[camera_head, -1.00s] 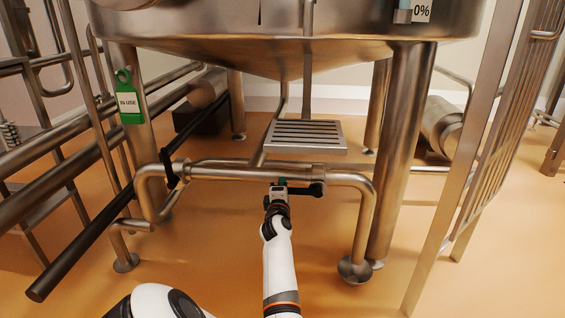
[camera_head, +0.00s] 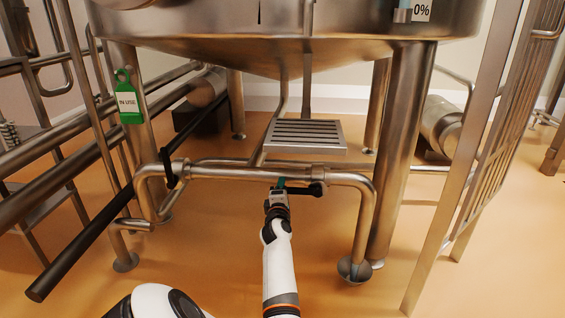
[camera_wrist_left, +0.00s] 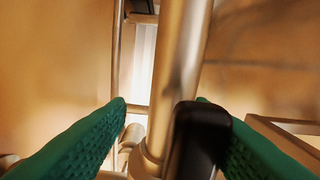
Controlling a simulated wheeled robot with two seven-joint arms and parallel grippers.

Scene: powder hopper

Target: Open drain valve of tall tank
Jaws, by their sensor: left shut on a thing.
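The tall steel tank (camera_head: 270,50) stands on legs at the top of the head view. A horizontal drain pipe (camera_head: 240,174) runs below it and bends down at the right. A black valve handle (camera_head: 308,190) lies along the right part of this pipe. My left gripper (camera_head: 281,186) is at the handle's left end, just under the pipe, and is shut on it. In the left wrist view the black handle (camera_wrist_left: 198,140) is between the green fingers (camera_wrist_left: 160,108), close against the right one. My right gripper is out of view.
A second black handle (camera_head: 171,167) stands upright at the pipe's left end. A green IN USE tag (camera_head: 128,98) hangs on the left leg. A grated step (camera_head: 304,135) is behind the pipe. Rails flank the left, a barred gate (camera_head: 490,150) the right. A bluish patch shows at the drain foot (camera_head: 354,270).

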